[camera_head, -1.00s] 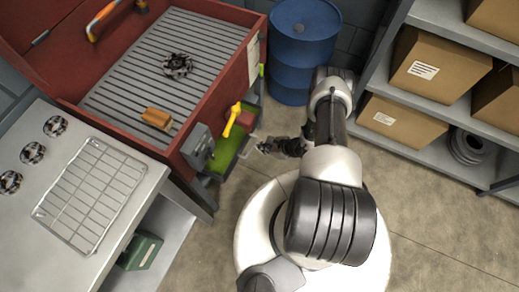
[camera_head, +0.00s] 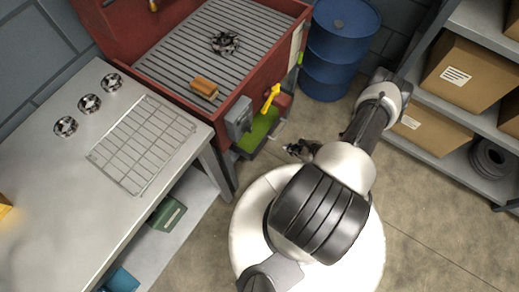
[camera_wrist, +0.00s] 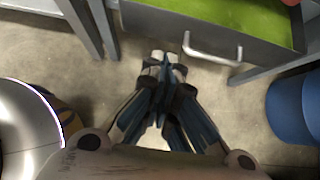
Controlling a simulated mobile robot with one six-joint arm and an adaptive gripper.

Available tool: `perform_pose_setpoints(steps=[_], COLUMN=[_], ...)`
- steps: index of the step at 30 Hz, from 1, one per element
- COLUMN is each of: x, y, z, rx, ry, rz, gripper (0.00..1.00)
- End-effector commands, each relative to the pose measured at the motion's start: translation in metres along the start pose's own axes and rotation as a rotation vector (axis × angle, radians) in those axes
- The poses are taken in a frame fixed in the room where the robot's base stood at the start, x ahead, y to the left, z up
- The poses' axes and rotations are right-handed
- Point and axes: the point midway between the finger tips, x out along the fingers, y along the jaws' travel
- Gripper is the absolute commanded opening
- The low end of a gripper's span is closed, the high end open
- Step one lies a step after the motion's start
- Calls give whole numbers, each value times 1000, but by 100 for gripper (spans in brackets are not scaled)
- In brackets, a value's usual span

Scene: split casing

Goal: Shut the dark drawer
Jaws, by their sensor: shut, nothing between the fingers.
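The dark drawer (camera_head: 248,153) sits low under the red cabinet and stands open, with its green inside showing. In the wrist view its grey front (camera_wrist: 215,28) and bright bar handle (camera_wrist: 212,56) cross the top, with the green lining behind. My gripper (camera_head: 290,150) is to the right of the drawer in the head view, apart from it. In the wrist view my gripper (camera_wrist: 166,60) is shut and empty, its tips just left of and below the handle. I cannot tell the exact gap or height between them.
The red cabinet (camera_head: 180,86) with a yellow handle (camera_head: 271,98) stands above the drawer. A grey bench (camera_head: 60,190) is at left. A blue barrel (camera_head: 342,50) stands at the back, and shelves with boxes (camera_head: 462,76) at right. The floor between is clear.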

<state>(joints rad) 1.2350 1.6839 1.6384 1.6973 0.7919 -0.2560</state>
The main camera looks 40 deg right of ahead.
Motion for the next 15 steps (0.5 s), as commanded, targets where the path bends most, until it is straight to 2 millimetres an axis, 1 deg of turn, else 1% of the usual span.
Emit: perform_pose_setpoints(steps=[5,9,15], x=[29,60,102], y=[2,2,2], z=[-1,-2,-2], rx=[-3,-6,-5], ry=[0,0,0], rz=[5,6,5], gripper=[0,0,0])
